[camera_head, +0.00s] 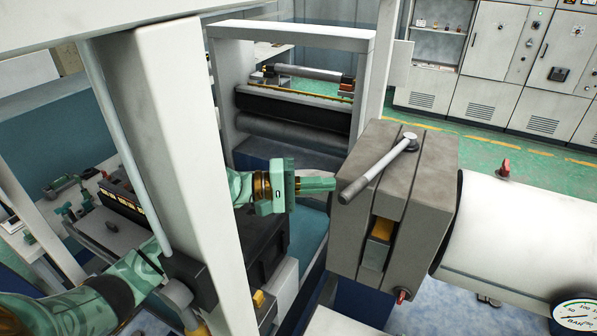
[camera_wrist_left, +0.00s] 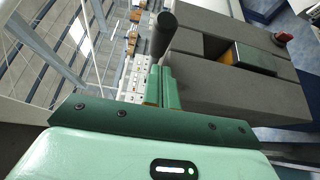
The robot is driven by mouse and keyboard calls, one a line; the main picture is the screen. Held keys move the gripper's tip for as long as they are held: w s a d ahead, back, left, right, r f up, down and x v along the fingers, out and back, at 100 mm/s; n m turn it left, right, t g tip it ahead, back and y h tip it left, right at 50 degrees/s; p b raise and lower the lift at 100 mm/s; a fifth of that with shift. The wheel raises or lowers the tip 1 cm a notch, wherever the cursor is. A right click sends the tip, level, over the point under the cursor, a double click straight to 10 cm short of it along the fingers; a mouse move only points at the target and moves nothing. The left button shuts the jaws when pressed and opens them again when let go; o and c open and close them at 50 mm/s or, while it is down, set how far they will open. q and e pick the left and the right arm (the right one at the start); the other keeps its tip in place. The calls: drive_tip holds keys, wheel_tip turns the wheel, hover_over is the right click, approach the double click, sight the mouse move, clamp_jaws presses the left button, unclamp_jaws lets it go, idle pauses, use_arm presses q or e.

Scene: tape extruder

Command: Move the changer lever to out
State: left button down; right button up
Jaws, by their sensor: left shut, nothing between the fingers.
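The changer lever (camera_head: 378,168) is a grey rod on top of a grey block-shaped changer (camera_head: 426,187). Its pivot end is at the block's far upper right, and its dark free end points toward the left, past the block's near left edge. My left gripper (camera_head: 332,184) is green, shut and empty, with its fingertips beside the lever's free end. In the left wrist view the dark lever end (camera_wrist_left: 163,33) shows just beyond the shut fingertips (camera_wrist_left: 159,75). I cannot tell whether they touch. My right gripper is not in view.
A white upright post (camera_head: 172,130) stands left of the changer, with my left arm passing behind it. A white cylinder (camera_head: 520,230) with a gauge (camera_head: 577,313) is at the right. A roller frame (camera_head: 290,125) stands behind. Grey cabinets (camera_head: 510,70) line the back right.

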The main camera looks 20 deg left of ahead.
use_arm(q)
drive_tip(key=s+d+p, duration=0.1)
drive_tip(key=s+d, duration=0.2)
drive_tip(key=d, duration=0.6)
drive_tip(key=shift+d, duration=0.2)
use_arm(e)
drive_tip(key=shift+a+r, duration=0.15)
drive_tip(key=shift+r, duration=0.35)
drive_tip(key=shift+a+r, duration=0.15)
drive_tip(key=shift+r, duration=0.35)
use_arm(q)
drive_tip(key=shift+s+a, duration=0.1)
